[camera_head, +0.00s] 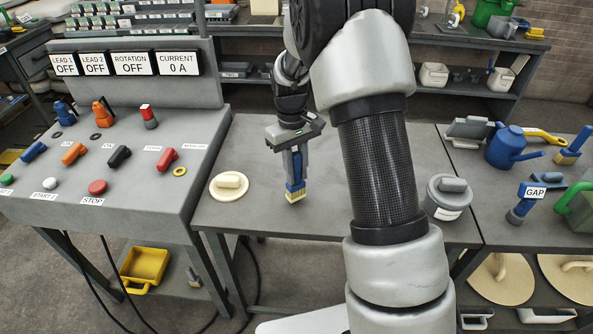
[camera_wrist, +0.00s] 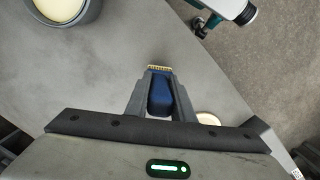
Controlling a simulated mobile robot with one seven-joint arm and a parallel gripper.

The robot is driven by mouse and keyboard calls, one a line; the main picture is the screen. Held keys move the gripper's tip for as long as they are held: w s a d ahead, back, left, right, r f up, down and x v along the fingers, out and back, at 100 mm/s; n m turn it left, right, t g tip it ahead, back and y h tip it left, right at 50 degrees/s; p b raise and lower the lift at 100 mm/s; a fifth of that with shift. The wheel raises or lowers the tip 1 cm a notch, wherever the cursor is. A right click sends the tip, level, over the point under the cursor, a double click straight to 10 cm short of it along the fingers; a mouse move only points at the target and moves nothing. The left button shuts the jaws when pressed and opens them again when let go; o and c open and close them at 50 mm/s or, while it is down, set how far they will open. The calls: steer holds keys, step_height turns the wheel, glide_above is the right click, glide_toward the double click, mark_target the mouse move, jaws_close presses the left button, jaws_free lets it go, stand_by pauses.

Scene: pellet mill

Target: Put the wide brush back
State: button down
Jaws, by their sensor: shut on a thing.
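My gripper (camera_head: 294,168) is shut on a blue-handled brush (camera_head: 295,188) with pale yellow bristles. The brush hangs bristles down over the middle grey table; I cannot tell whether the tips touch it. In the wrist view the blue handle of the brush (camera_wrist: 160,97) sits between the fingers, with bristles beyond. A second blue-handled brush (camera_head: 572,148) with tan bristles stands on the right table. Another brush (camera_head: 193,278) is on the shelf below the console. I cannot tell from its size which of them is the wide one.
A cream lid (camera_head: 229,186) lies left of the brush on the middle table (camera_head: 260,218). A blue watering can (camera_head: 506,148) and a GAP-labelled tool (camera_head: 521,208) occupy the right table. The control console (camera_head: 120,150) borders the left.

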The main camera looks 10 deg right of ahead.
mark_target(295, 152)
steer(key=shift+f+b, duration=0.3)
steer(key=shift+f, duration=0.3)
steer(key=shift+f, duration=0.15)
steer(key=shift+c, duration=1.3)
jaws_free()
steer(key=shift+w+a+r+p, duration=0.1)
steer(key=shift+w+r+p, duration=0.05)
steer(key=shift+r+p, duration=1.15)
steer(key=shift+w+r+p, duration=0.15)
steer(key=shift+r+p, duration=0.7)
steer(key=shift+r, duration=0.85)
steer(key=shift+w+a+r+p, duration=0.1)
steer(key=shift+w+r+p, duration=0.05)
steer(key=shift+r+p, duration=1.15)
steer(key=shift+r+b, duration=0.3)
